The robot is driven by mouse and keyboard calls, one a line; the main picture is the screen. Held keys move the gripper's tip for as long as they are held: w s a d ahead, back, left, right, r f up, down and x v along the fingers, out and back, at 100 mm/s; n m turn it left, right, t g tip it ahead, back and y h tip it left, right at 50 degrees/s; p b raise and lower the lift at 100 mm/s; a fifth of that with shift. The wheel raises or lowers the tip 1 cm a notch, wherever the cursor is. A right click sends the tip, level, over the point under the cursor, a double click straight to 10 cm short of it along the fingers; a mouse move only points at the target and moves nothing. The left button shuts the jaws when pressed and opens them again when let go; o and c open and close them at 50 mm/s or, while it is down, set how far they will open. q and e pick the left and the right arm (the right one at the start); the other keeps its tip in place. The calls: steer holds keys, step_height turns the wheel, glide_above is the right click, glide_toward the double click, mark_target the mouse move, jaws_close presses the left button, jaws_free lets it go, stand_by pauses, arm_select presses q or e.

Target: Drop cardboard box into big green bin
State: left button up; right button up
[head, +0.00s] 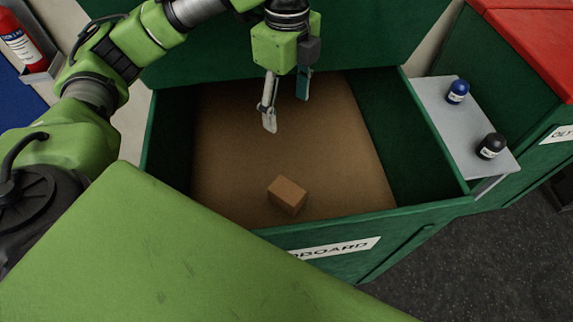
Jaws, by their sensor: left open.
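A small brown cardboard box (287,195) lies tilted inside the big green bin (418,217), near its front wall. A large brown surface, like a cardboard sheet, covers most of the bin's inside beneath the small box. My left gripper (286,115) hangs over the back part of the bin, pointing down. Its two fingers are apart with nothing between them. The small box is apart from the gripper, below and in front of it. My right gripper is not in view. The bin's front label is partly hidden by my green body.
A grey shelf (436,97) at the bin's right holds a blue-capped bottle (457,92) and a black bottle (491,146). A green bin with a red lid (530,35) stands at the right. A fire extinguisher (22,42) is at the upper left.

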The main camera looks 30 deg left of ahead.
arm_select(q)
step_height(320, 180, up, 8)
stand_by(0.4)
steer(key=shift+f, duration=0.15)
stand_by(0.3)
